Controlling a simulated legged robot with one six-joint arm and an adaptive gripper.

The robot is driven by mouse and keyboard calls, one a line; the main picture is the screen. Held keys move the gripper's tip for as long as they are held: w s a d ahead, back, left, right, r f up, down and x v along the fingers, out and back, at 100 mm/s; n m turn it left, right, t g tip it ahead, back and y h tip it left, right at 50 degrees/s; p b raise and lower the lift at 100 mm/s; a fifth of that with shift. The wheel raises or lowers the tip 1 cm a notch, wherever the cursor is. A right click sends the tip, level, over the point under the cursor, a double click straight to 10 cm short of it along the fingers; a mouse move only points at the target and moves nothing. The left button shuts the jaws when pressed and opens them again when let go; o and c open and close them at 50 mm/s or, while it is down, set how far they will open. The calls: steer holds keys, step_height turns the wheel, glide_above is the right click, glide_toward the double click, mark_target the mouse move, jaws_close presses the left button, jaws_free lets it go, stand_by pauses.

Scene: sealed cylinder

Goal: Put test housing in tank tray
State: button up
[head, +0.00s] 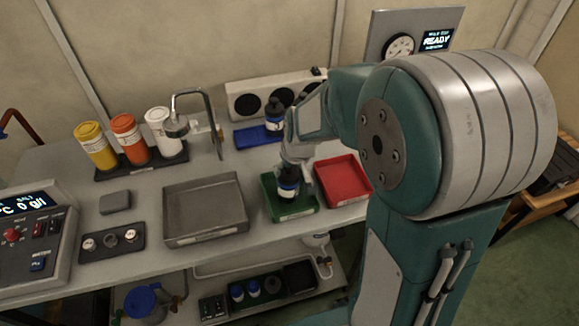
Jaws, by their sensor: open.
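A small dark cylinder with a blue and white band (288,188), which looks like a test housing, stands upright in the green tray (299,211). My gripper (291,170) is open, pointing down at the top of this cylinder and partly hiding it. I cannot tell whether the fingers touch it. A similar dark cylinder (273,117) stands by the blue tray (250,138) at the back. An empty grey tray (206,212) lies left of the green tray, and an empty red tray (343,181) lies to its right. No readable label shows which is the tank tray.
Yellow (95,147), orange (130,140) and white (164,134) bottles stand at the back left, beside a metal tap (211,110). A control box (30,240) sits at left. My arm hides the right side.

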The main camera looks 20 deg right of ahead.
steer(key=a+v, duration=0.1)
steer(key=v, duration=1.1)
steer(key=s+r+m+t, duration=0.1)
steer(key=s+r, duration=0.3)
steer(key=s, duration=1.2)
steer(key=shift+s+t+h, duration=0.25)
steer(key=shift+t+h, duration=0.15)
steer(key=shift+r, duration=0.1)
